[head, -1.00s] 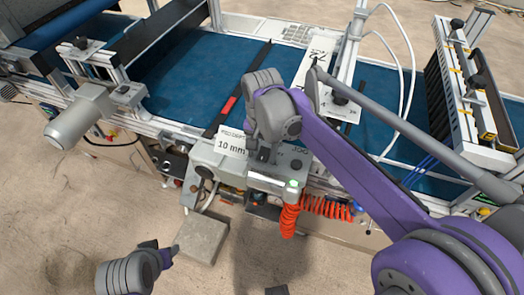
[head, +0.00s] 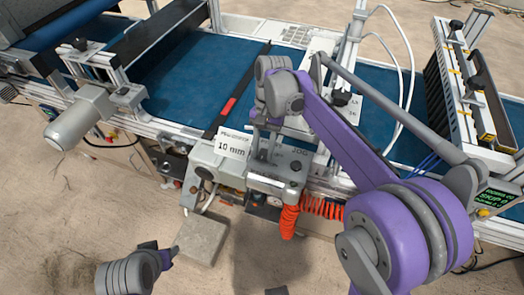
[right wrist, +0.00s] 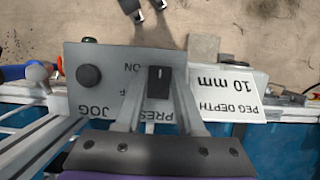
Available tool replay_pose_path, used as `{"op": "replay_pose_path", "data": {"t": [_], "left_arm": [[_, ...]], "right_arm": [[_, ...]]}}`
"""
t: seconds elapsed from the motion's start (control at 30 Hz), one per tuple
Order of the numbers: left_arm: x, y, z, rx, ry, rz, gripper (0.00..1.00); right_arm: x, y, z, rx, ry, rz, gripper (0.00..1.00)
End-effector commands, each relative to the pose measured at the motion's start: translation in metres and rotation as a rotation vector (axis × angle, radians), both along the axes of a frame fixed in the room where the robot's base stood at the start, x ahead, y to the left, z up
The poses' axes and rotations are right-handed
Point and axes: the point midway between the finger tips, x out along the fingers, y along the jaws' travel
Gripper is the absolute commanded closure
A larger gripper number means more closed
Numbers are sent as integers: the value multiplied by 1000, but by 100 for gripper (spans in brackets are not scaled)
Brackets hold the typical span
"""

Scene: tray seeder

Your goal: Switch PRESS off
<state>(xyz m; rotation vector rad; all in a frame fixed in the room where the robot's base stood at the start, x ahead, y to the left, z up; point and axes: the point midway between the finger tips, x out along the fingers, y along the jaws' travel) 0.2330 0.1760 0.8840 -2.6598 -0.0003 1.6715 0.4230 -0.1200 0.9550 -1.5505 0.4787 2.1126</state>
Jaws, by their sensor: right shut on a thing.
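The PRESS switch (right wrist: 159,78) is a dark knob on a grey control panel (right wrist: 85,55), seen upside down in the right wrist view. ON is printed beside it; the OFF and PRESS lettering is partly covered by my finger. My right gripper (right wrist: 159,84) is shut on the knob, one finger on each side. In the head view my right gripper (head: 264,155) comes down onto the panel box (head: 270,178), and its fingers hide the switch. My left gripper (head: 172,252) is low at the left, away from the panel; its jaws do not show clearly.
A JOG knob (right wrist: 89,77) sits beside the switch. A white 10 mm peg depth label (head: 233,146) is close by. An orange coiled hose (head: 290,218) hangs below the box. The blue belt (head: 190,75) and its frame lie behind.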

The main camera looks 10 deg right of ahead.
Motion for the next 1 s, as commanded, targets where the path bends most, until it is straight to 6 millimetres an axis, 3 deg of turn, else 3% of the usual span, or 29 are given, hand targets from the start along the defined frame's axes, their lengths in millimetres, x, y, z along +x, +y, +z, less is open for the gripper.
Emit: {"op": "replay_pose_path", "data": {"t": [0.2, 0.53, 0.57, 0.7, 1.0], "left_arm": [[0, 0, -2, 0, 1, 0, 50], [-1, 0, -2, 0, 1, 0, 50], [-1, 0, -2, 0, 1, 0, 50], [-1, 0, -2, 0, 1, 0, 50], [0, 0, -2, 0, 1, 0, 50]], "right_arm": [[4, -3, -1, 70, 99, -1, 100], [4, -3, 0, 74, 107, 0, 100], [4, -3, 0, 74, 107, 0, 57], [4, -3, 0, 74, 107, 0, 32], [4, -3, 1, 74, 106, 0, 32]]}}
